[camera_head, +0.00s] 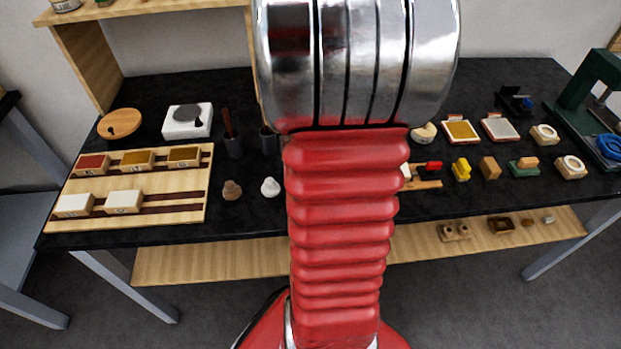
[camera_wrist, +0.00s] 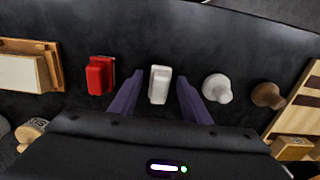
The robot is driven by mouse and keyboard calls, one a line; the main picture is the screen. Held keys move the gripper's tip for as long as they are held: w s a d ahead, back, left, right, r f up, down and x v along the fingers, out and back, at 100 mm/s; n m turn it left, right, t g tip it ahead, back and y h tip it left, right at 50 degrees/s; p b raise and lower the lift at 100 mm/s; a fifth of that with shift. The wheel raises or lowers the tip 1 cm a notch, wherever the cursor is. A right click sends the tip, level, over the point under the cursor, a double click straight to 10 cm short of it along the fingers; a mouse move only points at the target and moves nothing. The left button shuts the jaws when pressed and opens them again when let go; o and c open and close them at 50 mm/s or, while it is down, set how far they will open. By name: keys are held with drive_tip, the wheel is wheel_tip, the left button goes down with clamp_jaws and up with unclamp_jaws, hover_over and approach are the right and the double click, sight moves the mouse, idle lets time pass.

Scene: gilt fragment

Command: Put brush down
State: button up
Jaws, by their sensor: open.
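My gripper (camera_wrist: 160,92) is open in the wrist view, with a dark purple finger on each side of an upright white block (camera_wrist: 160,85). I see a gap on both sides, so the fingers do not appear closed on it. I cannot tell whether this block is the brush; no bristles show. A red block (camera_wrist: 100,75) stands to its left and a white knob (camera_wrist: 217,88) to its right. In the head view my arm hides the gripper and the white block. A dark red stick (camera_head: 228,124), possibly a brush handle, stands in a dark cup (camera_head: 234,147).
The white knob (camera_head: 270,186) and a brown knob (camera_head: 232,189) stand beside a wooden tray (camera_head: 148,170) with coloured boxes. Several small blocks, including a yellow one (camera_head: 461,169), stand at right. A green press (camera_head: 590,100) is at the far right. The black front edge is mostly clear.

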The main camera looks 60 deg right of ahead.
wheel_tip(320, 180, up, 12)
drive_tip(key=shift+f, duration=0.2)
idle(0.9)
drive_tip(key=w+a+r+n+t, duration=0.1)
drive_tip(key=a+r+n+t, duration=0.1)
drive_tip(key=a, duration=0.8)
drive_tip(key=w+a+r+n+t, duration=0.1)
drive_tip(key=a+n, duration=0.3)
drive_tip(key=a, duration=0.6)
drive_tip(key=w+a+r+n+t, duration=0.1)
drive_tip(key=a+r+n+t, duration=0.1)
drive_tip(key=a, duration=0.8)
drive_tip(key=shift+r+n+t, duration=0.3)
drive_tip(key=shift+r+n, duration=0.5)
drive_tip(key=shift+n, duration=0.1)
drive_tip(key=shift+c, duration=0.5)
